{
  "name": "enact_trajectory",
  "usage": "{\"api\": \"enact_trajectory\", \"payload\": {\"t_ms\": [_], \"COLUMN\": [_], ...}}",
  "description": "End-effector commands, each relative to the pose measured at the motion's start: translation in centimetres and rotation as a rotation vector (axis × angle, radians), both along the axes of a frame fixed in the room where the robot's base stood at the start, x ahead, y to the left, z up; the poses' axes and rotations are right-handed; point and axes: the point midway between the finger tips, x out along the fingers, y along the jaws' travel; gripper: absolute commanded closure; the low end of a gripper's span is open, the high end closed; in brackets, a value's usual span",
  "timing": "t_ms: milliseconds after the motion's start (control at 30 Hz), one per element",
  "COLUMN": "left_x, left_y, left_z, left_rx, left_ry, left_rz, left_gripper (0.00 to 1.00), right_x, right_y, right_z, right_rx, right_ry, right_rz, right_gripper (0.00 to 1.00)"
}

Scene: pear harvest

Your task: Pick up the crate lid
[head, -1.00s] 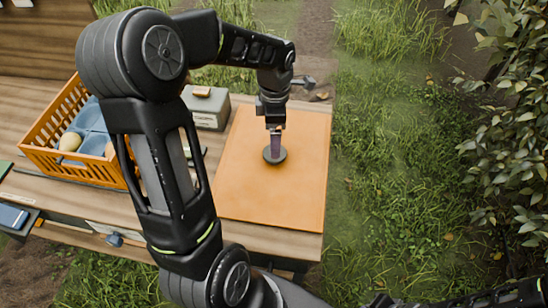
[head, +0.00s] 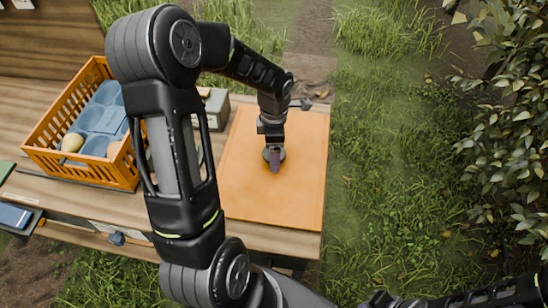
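The crate lid (head: 235,190) is a flat orange panel lying on the right end of the wooden table. A round dark grey knob (head: 281,154) stands near its middle. My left gripper (head: 274,163) points down at the knob, with a purplish finger in front of it, overlapping the knob in the picture. The fingers are small and partly hidden by each other, so I cannot tell whether they have closed on the knob. The lid looks flat on the table. Part of my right arm shows at the bottom right edge; its gripper is out of view.
An orange crate (head: 95,172) with blue cup trays and a pale pear (head: 72,142) stands left of my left arm. A grey box (head: 217,108) sits behind the lid's left corner. Grass lies right of the table, with a leafy tree (head: 510,130) at the far right.

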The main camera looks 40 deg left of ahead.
Motion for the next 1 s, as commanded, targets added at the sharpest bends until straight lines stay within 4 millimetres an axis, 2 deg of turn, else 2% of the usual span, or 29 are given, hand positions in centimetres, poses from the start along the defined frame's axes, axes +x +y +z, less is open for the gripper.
{"api": "enact_trajectory", "payload": {"t_ms": [433, 1000], "left_x": [0.01, 0.01], "left_y": [-0.02, 0.00], "left_z": [0.04, 0.05], "left_rx": [0.000, 0.000], "left_ry": [0.000, 0.000], "left_rz": [0.000, 0.000], "left_gripper": [0.14, 0.60], "right_x": [0.00, 0.00], "right_y": [0.01, 0.01], "right_z": [-0.02, -0.01], "right_rx": [0.000, 0.000], "right_ry": [0.000, 0.000], "right_rz": [0.000, 0.000], "right_gripper": [1.00, 1.00]}}
